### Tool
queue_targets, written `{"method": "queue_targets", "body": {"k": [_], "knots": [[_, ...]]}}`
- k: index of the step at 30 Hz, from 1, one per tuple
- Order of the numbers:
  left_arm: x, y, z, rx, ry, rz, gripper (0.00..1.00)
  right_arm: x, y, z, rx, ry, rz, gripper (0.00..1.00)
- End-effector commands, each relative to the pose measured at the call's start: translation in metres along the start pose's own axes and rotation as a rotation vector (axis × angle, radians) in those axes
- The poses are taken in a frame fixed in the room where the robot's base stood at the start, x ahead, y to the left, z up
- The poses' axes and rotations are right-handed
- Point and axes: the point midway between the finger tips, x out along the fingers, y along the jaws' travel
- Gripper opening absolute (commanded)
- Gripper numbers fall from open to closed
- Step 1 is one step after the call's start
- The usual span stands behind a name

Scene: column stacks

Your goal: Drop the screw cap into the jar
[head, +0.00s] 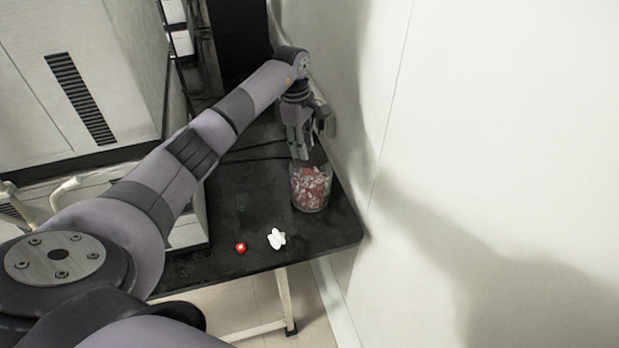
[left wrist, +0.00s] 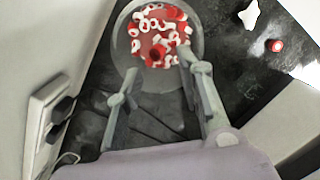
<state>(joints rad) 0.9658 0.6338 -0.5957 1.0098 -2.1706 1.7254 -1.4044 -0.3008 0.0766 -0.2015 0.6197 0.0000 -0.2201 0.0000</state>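The clear jar (head: 311,190) stands on the black table near the wall and is partly filled with red and white caps. It also shows in the left wrist view (left wrist: 196,28), seen from above with its mouth open. My left gripper (head: 304,154) points down at the jar's mouth. In the left wrist view its two fingers are apart, with no held thing visible between them. A small red cap (head: 241,248) lies on the table near its front edge and also shows in the left wrist view (left wrist: 274,45). My right gripper is not in view.
A white lumpy object (head: 277,239) lies on the table between the red cap and the jar. The wall (head: 480,130) rises close beside the jar. Dark cables lie on the table (head: 240,205) behind. The table's front edge is close to the small objects.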

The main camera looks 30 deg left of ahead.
Motion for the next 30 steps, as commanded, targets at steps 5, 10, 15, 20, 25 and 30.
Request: {"method": "queue_targets", "body": {"k": [5,10,15,20,25,30], "knots": [[0.0,0.0,0.0,0.0,0.0,0.0,0.42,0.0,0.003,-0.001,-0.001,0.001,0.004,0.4],[-0.001,0.0,0.0,0.0,0.0,0.0,0.42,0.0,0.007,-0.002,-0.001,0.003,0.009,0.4],[-0.015,0.001,0.0,0.001,0.001,0.003,0.42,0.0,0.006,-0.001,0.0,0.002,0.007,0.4],[-0.046,0.001,0.0,0.0,0.001,0.006,0.42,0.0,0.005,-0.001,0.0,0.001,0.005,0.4],[-0.083,0.001,-0.001,0.0,0.001,0.005,0.42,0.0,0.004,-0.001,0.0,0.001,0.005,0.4],[-0.108,0.001,0.0,0.0,0.001,0.003,0.42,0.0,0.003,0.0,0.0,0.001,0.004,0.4]]}}
